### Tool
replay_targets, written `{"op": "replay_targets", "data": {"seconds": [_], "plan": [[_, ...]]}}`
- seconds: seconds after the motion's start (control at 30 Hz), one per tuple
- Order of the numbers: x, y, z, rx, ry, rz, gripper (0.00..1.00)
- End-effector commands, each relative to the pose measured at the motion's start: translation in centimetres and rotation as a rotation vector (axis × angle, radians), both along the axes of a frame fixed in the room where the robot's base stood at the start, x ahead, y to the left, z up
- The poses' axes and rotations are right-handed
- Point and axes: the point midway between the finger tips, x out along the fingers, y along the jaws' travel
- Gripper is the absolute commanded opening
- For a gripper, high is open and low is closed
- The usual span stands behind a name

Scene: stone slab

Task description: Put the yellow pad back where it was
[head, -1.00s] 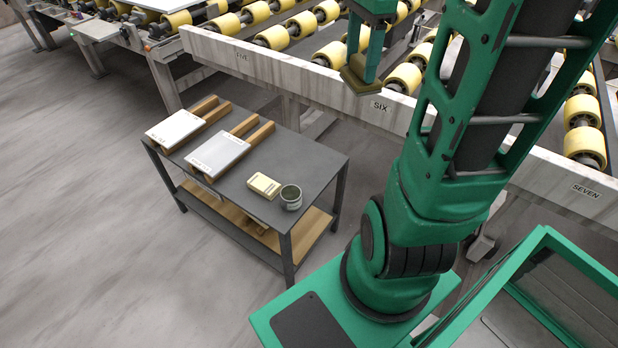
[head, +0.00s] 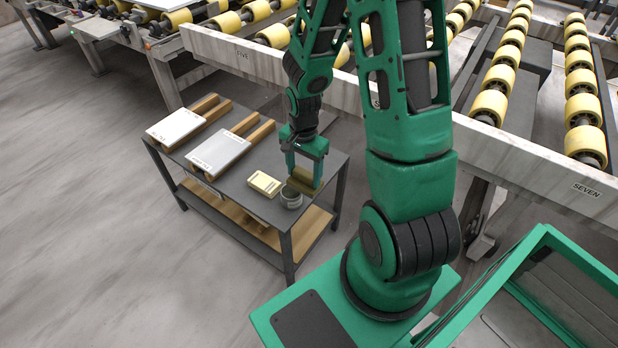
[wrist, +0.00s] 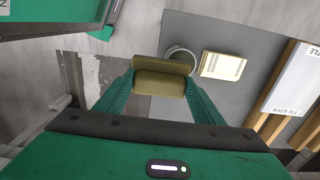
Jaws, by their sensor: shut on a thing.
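My gripper (head: 304,174) is shut on a dull yellow pad (wrist: 160,84), holding it by its two ends between the green fingers. In the head view the pad (head: 302,185) is just behind and over the grey cup (head: 291,200) at the right end of the small dark table (head: 332,166). In the wrist view the cup (wrist: 181,54) shows just beyond the pad, partly hidden by it. I cannot tell whether the pad touches the cup or the table. A pale yellow labelled block (head: 264,184) lies left of the cup.
Two white tile samples (head: 176,128) (head: 217,154) on wooden supports lie on the table's left part. A lower wooden shelf (head: 245,216) is beneath. A pale beam (head: 540,160) of a conveyor with yellow rollers runs behind. The floor left of the table is clear.

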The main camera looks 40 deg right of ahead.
Motion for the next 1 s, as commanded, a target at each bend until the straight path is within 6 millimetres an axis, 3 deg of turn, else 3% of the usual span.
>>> {"op": "replay_targets", "data": {"seconds": [0.53,0.77,1.0], "plan": [[7.0,-7.0,-5.9,0.0,0.0,-0.005,0.34],[7.9,-7.8,-6.8,0.0,0.001,-0.003,0.34],[7.8,-7.8,-9.5,0.001,0.003,-0.003,0.34]]}}
